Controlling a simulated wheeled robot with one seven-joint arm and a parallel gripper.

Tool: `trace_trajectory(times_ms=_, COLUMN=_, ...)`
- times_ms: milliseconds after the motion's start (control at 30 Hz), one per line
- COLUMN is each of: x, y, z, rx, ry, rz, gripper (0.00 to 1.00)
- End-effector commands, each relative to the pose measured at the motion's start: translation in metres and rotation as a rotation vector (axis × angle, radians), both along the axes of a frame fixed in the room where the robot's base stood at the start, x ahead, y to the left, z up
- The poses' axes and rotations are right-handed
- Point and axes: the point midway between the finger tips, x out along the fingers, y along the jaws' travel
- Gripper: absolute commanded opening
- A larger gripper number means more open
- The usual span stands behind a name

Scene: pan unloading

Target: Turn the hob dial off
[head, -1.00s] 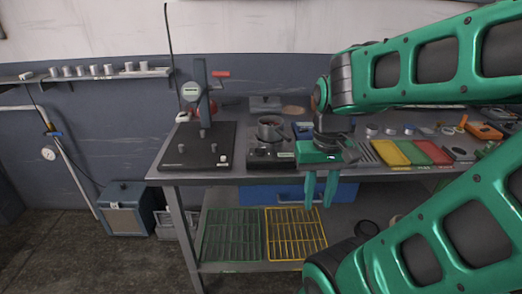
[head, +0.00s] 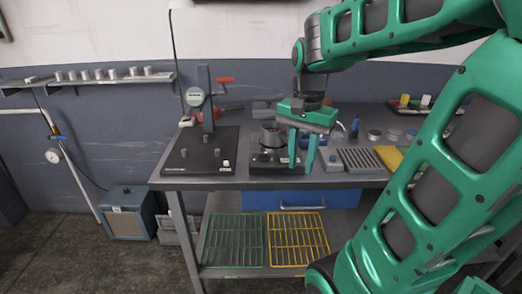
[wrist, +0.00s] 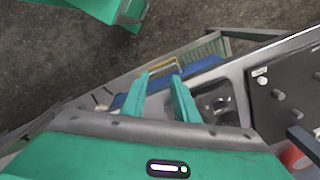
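The dark hob (head: 258,168) stands at the front of the bench, with a small pan (head: 268,138) on it. A small dark knob that looks like the hob dial (head: 263,157) is on its front part; its setting is too small to read. My gripper (head: 302,167) hangs fingers down at the hob's front right and hides part of the hob and pan. Its two fingers are apart with nothing between them. In the wrist view, the fingers (wrist: 158,85) are beside the hob (wrist: 215,100), which is partly hidden by the right finger.
A dark plate with a gauge stand (head: 207,120) is left of the hob. A grey ribbed block (head: 360,160) and a yellow tray (head: 388,158) lie to its right. Green and yellow racks (head: 297,240) are on the lower shelf. The floor in front is clear.

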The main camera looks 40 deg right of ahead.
Motion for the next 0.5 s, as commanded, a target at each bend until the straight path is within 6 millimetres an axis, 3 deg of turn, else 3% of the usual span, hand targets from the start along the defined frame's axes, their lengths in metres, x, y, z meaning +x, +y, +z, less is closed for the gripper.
trace_trajectory(times_ms=33, x=0.018, y=-0.003, z=0.006, rx=-0.001, ry=0.001, rz=-0.081, gripper=0.27)
trace_trajectory(times_ms=300, x=0.105, y=-0.008, z=0.034, rx=-0.003, ry=-0.002, rz=-0.554, gripper=0.27)
trace_trajectory(times_ms=500, x=0.155, y=-0.009, z=0.044, rx=0.0, ry=-0.003, rz=-0.837, gripper=0.27)
